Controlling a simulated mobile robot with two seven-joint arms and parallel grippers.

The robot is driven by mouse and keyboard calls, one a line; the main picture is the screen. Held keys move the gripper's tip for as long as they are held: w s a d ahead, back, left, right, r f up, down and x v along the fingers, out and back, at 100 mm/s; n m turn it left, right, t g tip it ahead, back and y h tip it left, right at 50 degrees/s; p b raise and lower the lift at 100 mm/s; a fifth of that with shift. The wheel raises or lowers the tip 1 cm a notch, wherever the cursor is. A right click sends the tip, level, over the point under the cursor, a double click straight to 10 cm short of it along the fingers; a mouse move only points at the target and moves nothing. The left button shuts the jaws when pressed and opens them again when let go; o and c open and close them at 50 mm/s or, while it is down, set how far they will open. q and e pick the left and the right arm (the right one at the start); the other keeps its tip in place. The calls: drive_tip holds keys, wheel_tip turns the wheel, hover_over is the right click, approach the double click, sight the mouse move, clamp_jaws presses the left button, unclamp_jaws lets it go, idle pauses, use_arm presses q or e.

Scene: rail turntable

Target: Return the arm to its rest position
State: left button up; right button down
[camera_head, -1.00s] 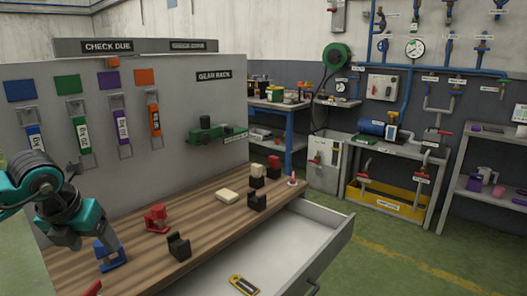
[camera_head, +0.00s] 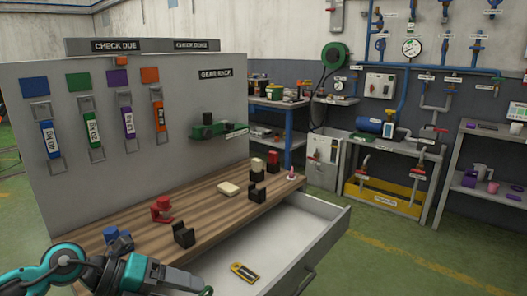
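My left arm, teal and grey, comes in at the bottom left. Its gripper (camera_head: 196,284) is low, at the bottom edge of the view, pointing right in front of the wooden bench top (camera_head: 215,212). Whether its fingers are open or shut is not clear; a small dark green ring shape shows at its tip. The blue object (camera_head: 118,241) stands on the bench behind the arm, apart from the gripper. My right gripper is not in view.
A drawer (camera_head: 330,222) stands open at the bench front, with a yellow and black tool (camera_head: 244,272) inside. A red clamp-like piece (camera_head: 161,209) and black holders (camera_head: 184,235) stand on the bench. Coloured tags hang on the grey panel (camera_head: 205,95). Green floor is clear at right.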

use_arm(q)
drive_tip(key=s+a+f+n+t+y, duration=0.3)
drive_tip(key=s+a+f+n+y, duration=0.25)
drive_tip(key=a+f+n, duration=0.55)
drive_tip(key=s+a+f+n+t+y, duration=0.4)
drive_tip(key=s+a+f+n, duration=0.3)
drive_tip(key=n, duration=0.5)
drive_tip(key=d+f+n, duration=0.1)
drive_tip(key=d+n, duration=0.3)
drive_tip(key=d, duration=0.3)
drive_tip(key=s+d+f+n, duration=0.1)
drive_tip(key=d+n, duration=0.4)
drive_tip(key=d, duration=0.3)
drive_tip(key=shift+s+d+f+t+p, duration=0.2)
drive_tip(key=shift+s+f+t+p, duration=0.1)
drive_tip(key=shift+f+p, duration=0.1)
drive_tip(key=shift+w+h, duration=0.1)
drive_tip(key=shift+h, duration=0.15)
